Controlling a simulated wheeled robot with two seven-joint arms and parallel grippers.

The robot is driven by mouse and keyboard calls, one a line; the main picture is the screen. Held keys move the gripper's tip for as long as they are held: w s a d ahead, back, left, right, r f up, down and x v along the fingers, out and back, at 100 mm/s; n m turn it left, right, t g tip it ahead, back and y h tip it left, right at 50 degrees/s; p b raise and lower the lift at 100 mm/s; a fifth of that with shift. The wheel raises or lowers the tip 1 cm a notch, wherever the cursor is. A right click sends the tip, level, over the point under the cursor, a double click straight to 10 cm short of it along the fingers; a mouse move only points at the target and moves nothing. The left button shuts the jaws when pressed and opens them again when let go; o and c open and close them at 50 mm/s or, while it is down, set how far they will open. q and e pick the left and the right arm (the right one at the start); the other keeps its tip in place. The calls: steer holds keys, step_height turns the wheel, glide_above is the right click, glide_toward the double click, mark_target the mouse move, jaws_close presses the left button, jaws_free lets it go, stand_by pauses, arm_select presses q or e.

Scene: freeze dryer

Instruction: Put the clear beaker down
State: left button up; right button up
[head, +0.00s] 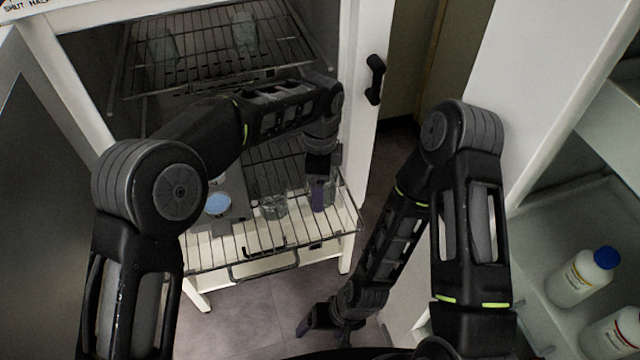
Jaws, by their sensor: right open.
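A clear beaker (330,188) is at the right end of the pulled-out lower wire rack (262,250). My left gripper (319,196) points down at it, with a finger overlapping the glass. I cannot tell whether the fingers are closed on the beaker, or whether its base touches the wires. Another clear glass vessel (273,207) stands on the same rack, to the left of the gripper. My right gripper (318,322) is open and empty, hanging low over the floor in front of the rack.
A blue-topped item (217,204) is on the rack's left side. An upper wire rack (200,88) holds clear glassware. The cabinet door with a black handle (375,80) stands at right. Bottles (585,277) stand on a white shelf at far right.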

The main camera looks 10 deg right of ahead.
arm_select(q)
step_height(320, 180, up, 11)
steer(key=p, duration=0.4)
steer(key=shift+c, duration=0.3)
stand_by(1.2)
